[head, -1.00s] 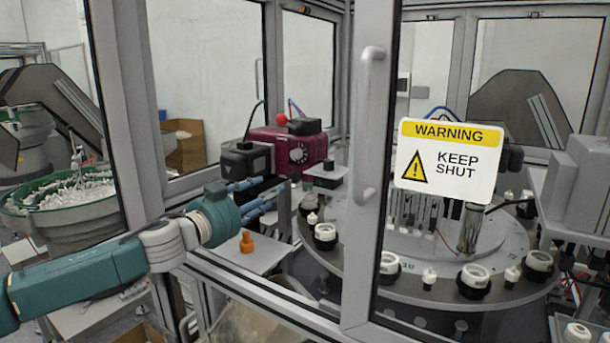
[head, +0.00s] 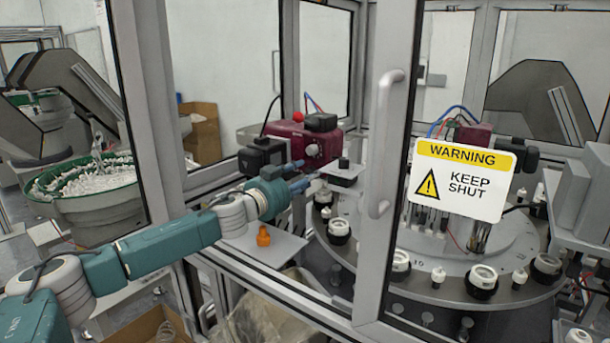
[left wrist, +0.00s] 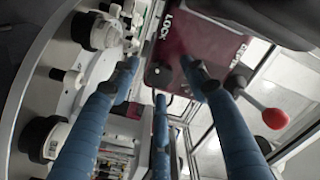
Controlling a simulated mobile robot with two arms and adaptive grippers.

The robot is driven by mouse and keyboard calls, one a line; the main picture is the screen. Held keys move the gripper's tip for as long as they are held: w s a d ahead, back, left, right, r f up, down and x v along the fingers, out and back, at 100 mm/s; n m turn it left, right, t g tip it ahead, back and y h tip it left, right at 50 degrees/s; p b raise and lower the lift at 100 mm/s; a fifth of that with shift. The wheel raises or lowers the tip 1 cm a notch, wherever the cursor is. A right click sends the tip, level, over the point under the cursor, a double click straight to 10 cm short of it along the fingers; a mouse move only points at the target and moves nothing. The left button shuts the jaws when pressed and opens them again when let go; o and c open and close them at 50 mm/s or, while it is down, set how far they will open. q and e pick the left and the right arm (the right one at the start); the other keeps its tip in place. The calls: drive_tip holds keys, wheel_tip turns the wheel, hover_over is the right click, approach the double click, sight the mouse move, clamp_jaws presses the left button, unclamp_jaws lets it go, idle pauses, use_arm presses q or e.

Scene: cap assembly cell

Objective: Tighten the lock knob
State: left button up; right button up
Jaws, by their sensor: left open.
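The maroon unit (head: 322,143) stands inside the cell. In the left wrist view its face (left wrist: 205,35) bears the word LOCK, with a dark round knob (left wrist: 158,75) just below the word. A pale round dial (head: 312,150) shows on the unit in the head view; I cannot tell if it is the same part. My left gripper (head: 303,175) is open and empty, its blue fingers spread in front of the unit. In the left wrist view the fingers (left wrist: 160,80) stand around the dark knob, apart from it as far as I can see. My right gripper is out of view.
A rotary table (head: 440,292) with white and black parts lies to the right. An orange piece (head: 263,236) stands on a grey shelf (head: 285,247) below my arm. A door frame with handle (head: 385,140) stands close to the right.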

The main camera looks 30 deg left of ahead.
use_arm(q)
drive_tip(key=c, duration=1.2)
drive_tip(key=shift+o, duration=0.2)
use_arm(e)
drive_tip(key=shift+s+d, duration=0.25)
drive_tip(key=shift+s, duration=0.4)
